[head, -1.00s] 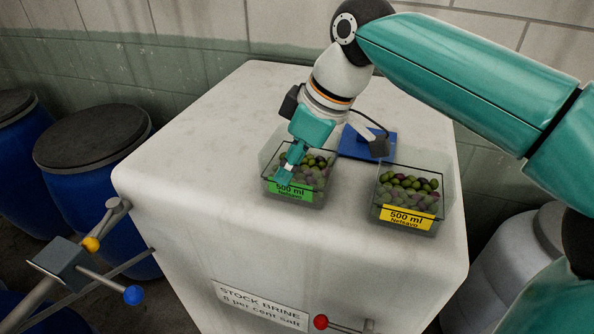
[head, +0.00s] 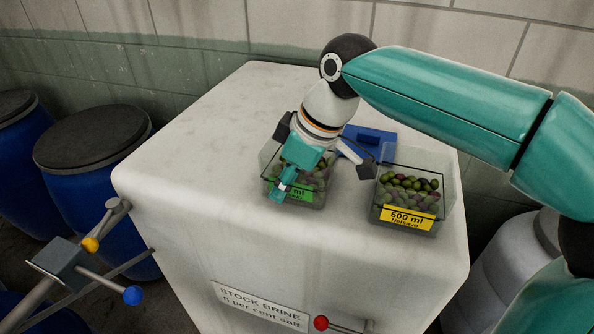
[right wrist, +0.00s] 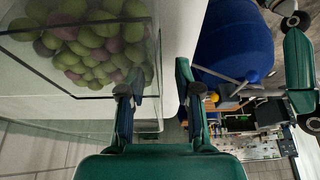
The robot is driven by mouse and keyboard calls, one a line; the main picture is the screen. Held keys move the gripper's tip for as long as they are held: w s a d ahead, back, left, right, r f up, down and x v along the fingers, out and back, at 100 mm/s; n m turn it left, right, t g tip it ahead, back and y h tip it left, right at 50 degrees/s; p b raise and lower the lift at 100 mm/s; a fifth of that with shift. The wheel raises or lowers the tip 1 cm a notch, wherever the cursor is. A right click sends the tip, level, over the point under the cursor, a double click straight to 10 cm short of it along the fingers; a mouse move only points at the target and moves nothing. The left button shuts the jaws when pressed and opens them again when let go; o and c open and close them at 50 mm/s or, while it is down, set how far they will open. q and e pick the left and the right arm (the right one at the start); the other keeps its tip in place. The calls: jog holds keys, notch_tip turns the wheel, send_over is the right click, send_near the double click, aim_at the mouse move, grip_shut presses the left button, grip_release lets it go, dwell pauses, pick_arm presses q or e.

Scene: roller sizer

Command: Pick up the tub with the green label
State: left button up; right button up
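The tub with the green label (head: 298,191) is a clear tub of green and purple olives on the white block's top. My right gripper (head: 279,194) is at its front left, its fingers covering part of the label. In the right wrist view the gripper (right wrist: 160,80) is open; one finger overlaps the tub wall and the other is outside it. The olive-filled tub (right wrist: 85,85) fills the upper left there. I cannot tell whether the fingers touch the tub. A similar tub with a yellow label (head: 408,217) stands to the right. My left gripper is not in view.
The white block (head: 200,150) has free room left of the tubs. A blue object (head: 370,140) lies behind them. Blue barrels (head: 95,165) stand at left. Pipework with yellow and blue knobs (head: 132,295) is at front left. A wall is behind.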

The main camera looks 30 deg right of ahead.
dwell(0.3)
grip_shut()
jog(key=shift+r, duration=0.1)
dwell(0.4)
